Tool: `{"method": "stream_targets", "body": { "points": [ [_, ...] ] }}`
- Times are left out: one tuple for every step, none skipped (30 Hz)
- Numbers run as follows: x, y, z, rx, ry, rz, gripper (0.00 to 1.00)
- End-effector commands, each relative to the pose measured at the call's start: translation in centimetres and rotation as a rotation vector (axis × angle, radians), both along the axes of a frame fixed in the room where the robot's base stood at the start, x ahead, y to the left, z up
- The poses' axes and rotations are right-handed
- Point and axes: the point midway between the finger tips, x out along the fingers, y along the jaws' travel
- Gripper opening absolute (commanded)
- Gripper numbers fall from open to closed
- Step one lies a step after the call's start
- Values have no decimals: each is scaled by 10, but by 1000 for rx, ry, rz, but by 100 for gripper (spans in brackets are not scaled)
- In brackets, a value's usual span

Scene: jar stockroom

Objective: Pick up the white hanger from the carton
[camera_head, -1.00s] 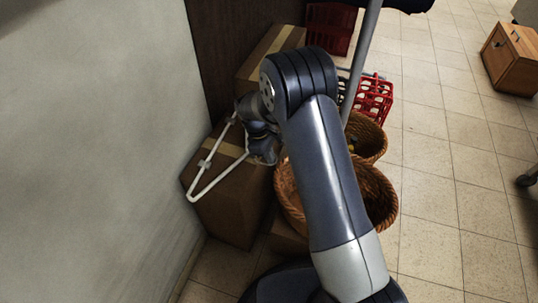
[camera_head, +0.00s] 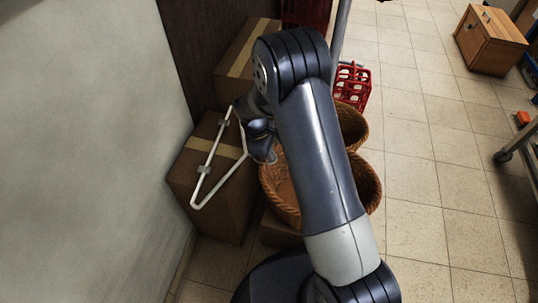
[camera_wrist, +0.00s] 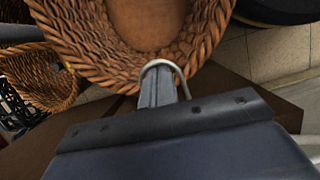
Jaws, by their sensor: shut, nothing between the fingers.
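The white hanger (camera_head: 221,181) shows in the head view as a thin triangle in front of the brown carton (camera_head: 212,195) by the wall. Its long bar has two pale clips, and one corner is beside my gripper (camera_head: 268,158). In the wrist view my gripper (camera_wrist: 164,88) is shut with nothing between its fingers. A thin grey hook (camera_wrist: 181,77) curves around the fingertips there. I cannot tell whether it touches them. My wrist hides part of the hanger near its neck in the head view.
Wicker baskets (camera_head: 276,190) stand right of the carton, close under my arm. Another carton (camera_head: 236,65) is behind, and a red crate (camera_head: 353,84) stands beyond the baskets. The wall is close on the left. Tiled floor (camera_head: 430,150) is open on the right.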

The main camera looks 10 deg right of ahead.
Motion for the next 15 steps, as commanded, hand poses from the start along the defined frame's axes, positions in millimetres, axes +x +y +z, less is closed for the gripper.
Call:
{"method": "stream_targets", "body": {
  "points": [
    [1,1,4,0,-2,1,0],
    [1,2,7,0,-2,1,0],
    [2,3,13,1,-3,1,0],
    [3,5,18,2,-4,1,0],
    [4,6,23,2,-5,1,0],
    [4,8,31,1,-5,1,0],
    [5,10,37,1,-5,1,0],
    [6,12,43,1,-6,1,0],
    [6,14,52,1,-4,2,0],
    [7,16,58,1,-5,2,0],
    [8,17,63,1,-4,2,0],
    [9,19,71,1,-5,1,0],
    [9,21,76,1,-5,1,0],
    [9,22,81,2,-4,1,0],
    [10,24,86,2,-4,1,0]
  ]
}}
